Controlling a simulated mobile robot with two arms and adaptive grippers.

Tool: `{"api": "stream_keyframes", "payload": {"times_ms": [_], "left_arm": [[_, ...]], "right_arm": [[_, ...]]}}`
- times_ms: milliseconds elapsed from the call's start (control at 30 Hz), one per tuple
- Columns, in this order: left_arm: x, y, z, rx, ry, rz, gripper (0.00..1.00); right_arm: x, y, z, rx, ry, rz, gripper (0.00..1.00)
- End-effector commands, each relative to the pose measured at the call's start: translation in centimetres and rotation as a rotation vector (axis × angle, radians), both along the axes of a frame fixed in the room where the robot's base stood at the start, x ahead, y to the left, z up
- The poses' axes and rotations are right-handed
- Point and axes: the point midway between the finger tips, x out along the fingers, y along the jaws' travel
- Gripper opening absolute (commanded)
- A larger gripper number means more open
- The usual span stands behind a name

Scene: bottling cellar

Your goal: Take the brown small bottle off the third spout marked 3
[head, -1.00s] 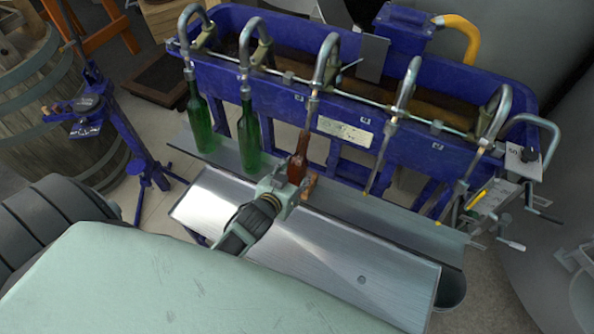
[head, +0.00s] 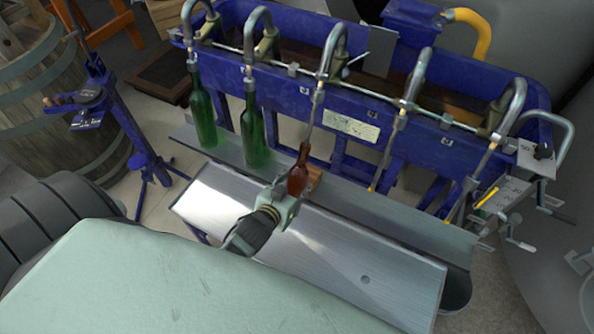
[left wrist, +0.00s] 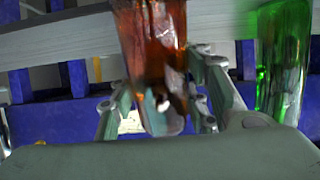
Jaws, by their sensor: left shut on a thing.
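The brown small bottle (head: 299,174) is below the third spout (head: 318,95) in the head view. A length of the spout's thin tube shows above the bottle's mouth; I cannot tell whether its tip is still inside the neck. My left gripper (head: 288,194) is shut on the bottle's lower part from the front. In the left wrist view the brown bottle (left wrist: 152,40) stands between the fingers of the left gripper (left wrist: 163,98). The bottle looks slightly tilted in the head view. My right gripper is not in view.
Two green bottles (head: 202,112) and (head: 253,135) hang at the spouts to the left; one shows close by in the left wrist view (left wrist: 284,62). The metal tray (head: 340,255) in front is clear.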

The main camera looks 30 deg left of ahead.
Motion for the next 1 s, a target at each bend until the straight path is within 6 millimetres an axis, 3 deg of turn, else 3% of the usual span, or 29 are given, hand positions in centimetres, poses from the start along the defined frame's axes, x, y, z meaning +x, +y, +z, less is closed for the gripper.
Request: {"api": "stream_keyframes", "payload": {"times_ms": [1000], "left_arm": [[-2.3,-0.1,-5.1,0.000,-0.006,0.000,0.00]], "right_arm": [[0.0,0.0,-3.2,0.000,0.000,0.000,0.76]]}}
